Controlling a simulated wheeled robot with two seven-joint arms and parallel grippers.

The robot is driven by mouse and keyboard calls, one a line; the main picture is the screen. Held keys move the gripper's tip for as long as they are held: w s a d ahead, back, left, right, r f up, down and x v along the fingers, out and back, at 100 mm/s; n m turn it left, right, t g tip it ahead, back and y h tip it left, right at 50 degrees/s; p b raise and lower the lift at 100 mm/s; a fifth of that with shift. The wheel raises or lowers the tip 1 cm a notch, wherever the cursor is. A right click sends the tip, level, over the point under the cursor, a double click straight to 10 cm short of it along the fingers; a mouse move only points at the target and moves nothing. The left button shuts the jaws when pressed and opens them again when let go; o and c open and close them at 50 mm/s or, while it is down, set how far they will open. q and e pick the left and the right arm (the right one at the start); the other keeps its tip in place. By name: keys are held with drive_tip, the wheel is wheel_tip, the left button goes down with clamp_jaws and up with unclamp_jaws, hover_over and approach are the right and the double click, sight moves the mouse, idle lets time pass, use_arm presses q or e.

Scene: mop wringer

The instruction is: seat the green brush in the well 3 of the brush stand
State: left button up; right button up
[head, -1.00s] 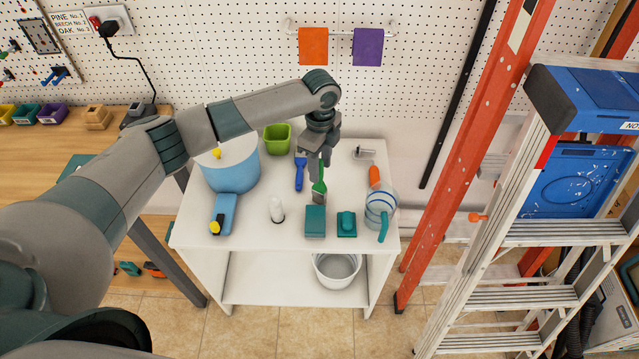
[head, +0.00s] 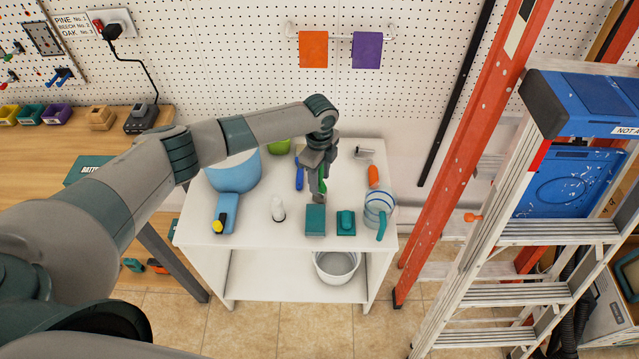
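The green brush (head: 323,187) shows at the middle of the table, its grey bristle end low and just behind a teal block. My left gripper (head: 317,180) is over its upper part and hides much of the handle. Whether the fingers are closed on the handle is too small to tell. The teal block (head: 315,221) stands directly in front of the brush. I cannot tell for sure which thing is the brush stand, and no numbered wells can be made out. My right gripper is not in view.
A blue-handled tool (head: 299,178) is close left of the gripper. A teal item (head: 346,223), a striped jug (head: 379,209) and an orange-handled tool (head: 374,176) are to the right. A blue pot (head: 233,178) and white bottle (head: 278,209) are left. The white table's (head: 255,234) front strip is clear.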

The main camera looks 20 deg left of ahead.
use_arm(q)
drive_tip(key=shift+f, duration=0.75)
drive_tip(key=shift+c, duration=0.6)
clamp_jaws()
drive_tip(key=shift+r, duration=0.1)
drive_tip(key=shift+r, duration=0.5)
wheel_tip(320, 180, up, 7)
drive_tip(key=b, duration=0.3)
drive_tip(key=shift+r, duration=0.95)
